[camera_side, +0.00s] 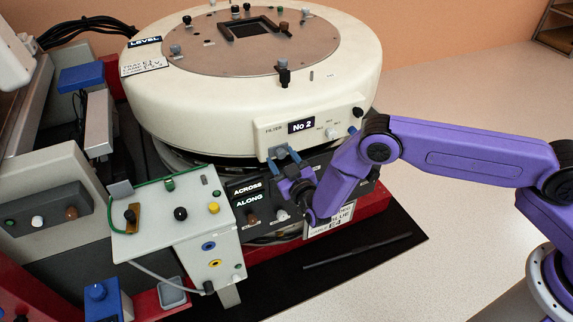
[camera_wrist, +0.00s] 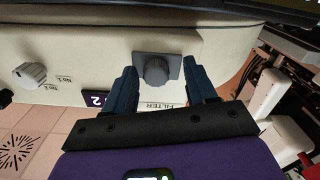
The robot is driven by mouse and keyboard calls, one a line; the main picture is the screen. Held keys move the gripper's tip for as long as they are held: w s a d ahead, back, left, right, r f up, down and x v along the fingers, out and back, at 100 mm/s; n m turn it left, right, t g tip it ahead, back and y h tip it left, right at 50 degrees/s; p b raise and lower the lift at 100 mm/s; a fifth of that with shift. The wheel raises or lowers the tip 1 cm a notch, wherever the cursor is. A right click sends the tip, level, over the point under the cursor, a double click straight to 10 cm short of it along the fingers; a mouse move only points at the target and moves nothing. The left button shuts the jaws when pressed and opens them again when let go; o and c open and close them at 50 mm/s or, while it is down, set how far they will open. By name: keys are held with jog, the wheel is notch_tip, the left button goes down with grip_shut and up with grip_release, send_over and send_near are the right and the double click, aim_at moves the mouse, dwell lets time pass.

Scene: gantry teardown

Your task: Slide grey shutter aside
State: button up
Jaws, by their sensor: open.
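A small grey square plate with a round knob, which looks like the grey shutter (camera_wrist: 155,72), sits on the cream panel beside the printed word FILTER. In the side view the shutter (camera_side: 279,151) is on the front panel of the big round cream housing, left of the "No 2" label. My gripper (camera_side: 285,161) is open in front of it. In the wrist view the blue fingers of my gripper (camera_wrist: 160,65) stand one on each side of the knob, with gaps showing. I cannot tell how deep the fingertips reach. What lies behind the plate is hidden.
Below is a dark panel labelled ACROSS and ALONG (camera_side: 248,195). A grey box with knobs (camera_side: 175,220) stands at left. The pale table at right is clear.

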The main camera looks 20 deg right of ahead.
jog(key=s, duration=1.7)
jog(key=shift+s, duration=0.2)
jog(key=a+r+g+y, duration=0.4)
jog(key=a+g, duration=0.2)
jog(key=g, duration=0.1)
jog(key=s+r+n+g+y, duration=0.2)
jog(key=s+r+n+g, duration=0.3)
jog(key=s+r, duration=0.4)
jog(key=s+d+r+n+g+h, duration=0.1)
jog(key=s+d+r+g+h, duration=0.1)
jog(key=s+d, duration=0.3)
jog(key=s+d+r+n+g+h, duration=0.1)
jog(key=s+d+r, duration=0.3)
jog(key=d, duration=0.9)
jog(key=s+d+r+n+g+h, duration=0.2)
jog(key=s+d+r, duration=0.1)
jog(key=s+d, duration=0.4)
jog(key=d, duration=0.2)
jog(key=shift+s+d+r+n+g+h, duration=0.15)
jog(key=shift+d+r+n+g+h, duration=0.15)
jog(key=shift+d+g, duration=0.1)
